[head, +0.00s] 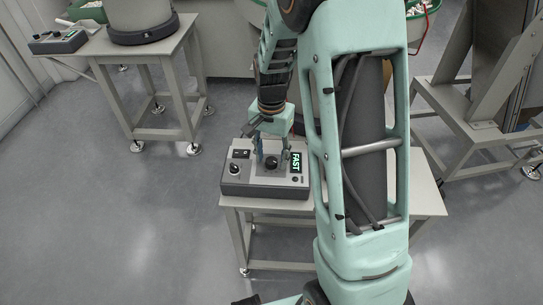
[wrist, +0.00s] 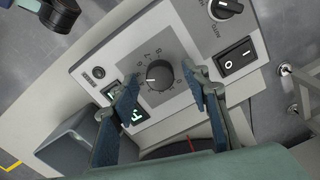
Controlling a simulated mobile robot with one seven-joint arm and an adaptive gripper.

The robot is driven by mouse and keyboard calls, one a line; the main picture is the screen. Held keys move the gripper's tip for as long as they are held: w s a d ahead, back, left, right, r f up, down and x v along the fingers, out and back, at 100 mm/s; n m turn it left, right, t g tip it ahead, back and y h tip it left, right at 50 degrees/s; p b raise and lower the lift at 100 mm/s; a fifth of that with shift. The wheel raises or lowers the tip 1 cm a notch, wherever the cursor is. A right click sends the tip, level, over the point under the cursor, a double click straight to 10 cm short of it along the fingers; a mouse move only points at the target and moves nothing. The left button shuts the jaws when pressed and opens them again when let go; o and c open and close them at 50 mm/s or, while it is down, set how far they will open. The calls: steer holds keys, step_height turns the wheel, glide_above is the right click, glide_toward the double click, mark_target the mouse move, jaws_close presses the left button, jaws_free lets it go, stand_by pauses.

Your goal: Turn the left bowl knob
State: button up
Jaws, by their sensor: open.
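A grey control box (head: 262,188) stands on a small table. Its round black knob (wrist: 159,75) sits in the middle of a numbered dial, with a white pointer mark on it. In the head view the knob (head: 271,163) is partly hidden by the fingers. My gripper (head: 271,152) points down over the box. In the wrist view my gripper (wrist: 163,80) is open, with one blue-grey finger on each side of the knob and visible gaps between. Whether the fingertips are level with the knob I cannot tell.
The box also carries a lit display reading FAST (head: 296,163), a rocker switch (wrist: 237,57) and a smaller knob (wrist: 226,7). A second control box (head: 58,41) and a bowl feeder (head: 140,22) stand on the left-hand table. Open floor lies front left.

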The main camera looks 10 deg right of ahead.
mark_target(271, 160)
step_height(271, 160, up, 12)
stand_by(0.4)
steer(key=shift+f, duration=0.1)
